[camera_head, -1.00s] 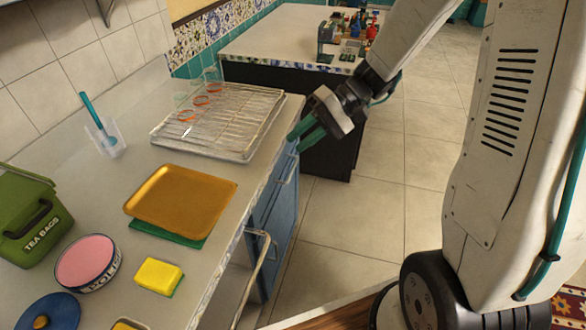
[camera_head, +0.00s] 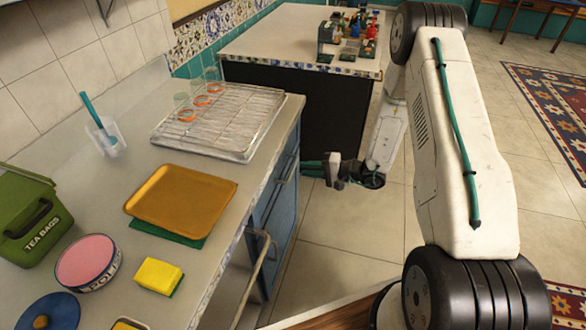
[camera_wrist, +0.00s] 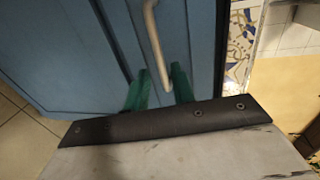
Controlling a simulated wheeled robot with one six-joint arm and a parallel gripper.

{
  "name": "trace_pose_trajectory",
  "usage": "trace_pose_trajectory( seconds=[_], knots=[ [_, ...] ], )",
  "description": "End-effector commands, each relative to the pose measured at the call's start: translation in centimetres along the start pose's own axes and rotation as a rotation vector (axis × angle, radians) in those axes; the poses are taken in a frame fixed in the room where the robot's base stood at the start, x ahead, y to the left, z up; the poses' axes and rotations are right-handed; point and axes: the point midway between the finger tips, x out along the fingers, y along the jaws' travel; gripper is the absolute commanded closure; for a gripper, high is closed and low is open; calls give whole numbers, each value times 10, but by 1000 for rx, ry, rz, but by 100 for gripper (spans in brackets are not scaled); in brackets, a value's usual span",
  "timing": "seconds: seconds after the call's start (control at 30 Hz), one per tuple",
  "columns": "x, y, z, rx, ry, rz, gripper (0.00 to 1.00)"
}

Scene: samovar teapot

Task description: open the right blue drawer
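The right blue drawer (camera_head: 281,182) is at the top of the blue cabinet under the counter's far end and looks shut. Its metal bar handle (camera_head: 287,168) runs along the front. In the wrist view the handle (camera_wrist: 153,40) comes down from the top edge against the blue front (camera_wrist: 60,50), and its lower end lies about between my two green fingers. My gripper (camera_head: 304,168) is open, with its fingers pointing at the drawer front. In the wrist view the gripper (camera_wrist: 160,72) shows a gap between the fingers. I cannot tell whether they touch the handle.
The counter (camera_head: 135,165) holds a wire rack tray (camera_head: 158,138), a yellow tray (camera_head: 182,200), a sponge (camera_head: 158,276), a round tin (camera_head: 88,262) and a green tea bin (camera_head: 30,220). A larger metal handle (camera_head: 262,265) sticks out nearer.

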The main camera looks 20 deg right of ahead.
Motion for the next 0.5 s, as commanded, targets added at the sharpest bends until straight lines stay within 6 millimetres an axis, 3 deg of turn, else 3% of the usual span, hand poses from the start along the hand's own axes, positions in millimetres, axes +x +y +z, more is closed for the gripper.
trace_pose_trajectory(
  seconds=[0.23,0.5],
  knots=[
    [41,0,2,0,-6,1,75],
    [56,-1,1,0,-3,0,75]
  ],
)
